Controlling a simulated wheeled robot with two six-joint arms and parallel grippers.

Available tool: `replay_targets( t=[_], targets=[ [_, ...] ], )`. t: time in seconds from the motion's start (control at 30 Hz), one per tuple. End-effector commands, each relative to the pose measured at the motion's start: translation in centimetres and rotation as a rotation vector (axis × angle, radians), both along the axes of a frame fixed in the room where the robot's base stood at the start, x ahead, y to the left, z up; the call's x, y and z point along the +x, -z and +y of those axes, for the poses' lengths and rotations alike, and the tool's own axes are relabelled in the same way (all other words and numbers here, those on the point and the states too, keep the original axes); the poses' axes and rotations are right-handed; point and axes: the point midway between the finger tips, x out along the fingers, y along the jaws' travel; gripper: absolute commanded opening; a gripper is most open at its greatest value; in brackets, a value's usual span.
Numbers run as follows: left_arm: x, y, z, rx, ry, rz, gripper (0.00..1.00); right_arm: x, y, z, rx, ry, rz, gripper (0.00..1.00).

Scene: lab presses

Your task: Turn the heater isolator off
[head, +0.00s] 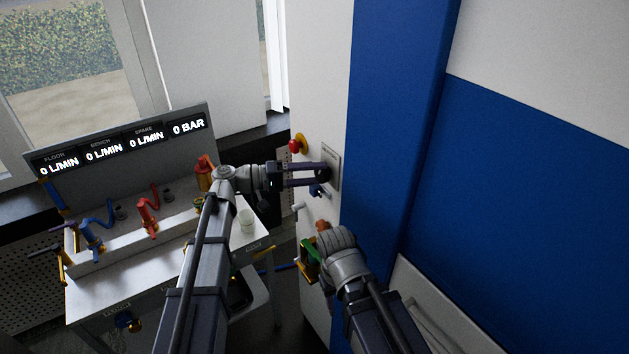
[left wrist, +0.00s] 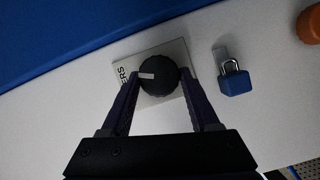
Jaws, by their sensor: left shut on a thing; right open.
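The heater isolator is a round black knob with a white pointer mark on a pale square plate (head: 335,166). The knob (left wrist: 158,76) shows close up in the left wrist view, beside a partly hidden label ending in "ERS". The pointer mark lies toward the picture's left, near that label. My left gripper (head: 322,174) is shut on the knob, one finger on each side. My right gripper (head: 312,258) is open, lower down near the panel's lower fittings; its fingertips are hard to make out.
A blue padlock (left wrist: 234,80) sits beside the plate. A red and yellow stop button (head: 297,145) is above it on the white panel. An orange round fitting (left wrist: 308,25) lies further along. A bench (head: 200,262) with valves and a flow display (head: 122,143) stands at left.

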Motion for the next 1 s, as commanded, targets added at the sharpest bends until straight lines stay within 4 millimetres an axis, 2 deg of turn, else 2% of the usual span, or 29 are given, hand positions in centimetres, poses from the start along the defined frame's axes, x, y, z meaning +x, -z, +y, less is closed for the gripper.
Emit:
replay_targets(
  t=[0.03,0.1,0.4,1.0],
  targets=[
    [0.0,0.6,0.0,-0.018,0.001,0.033,0.06,0.0,0.9,0.0,0.0,0.0,0.0,0.5],
    [-0.1,0.7,0.0,-0.051,0.001,0.082,0.06,0.0,1.4,0.0,0.0,0.0,0.0,0.5],
    [-0.1,0.6,0.0,-0.161,0.0,0.246,0.06,0.0,3.1,0.0,0.0,0.0,0.0,0.5],
    [-0.1,0.5,0.0,-0.227,-0.002,0.347,0.06,0.0,4.0,0.0,0.0,0.0,0.0,0.5]
  ],
)
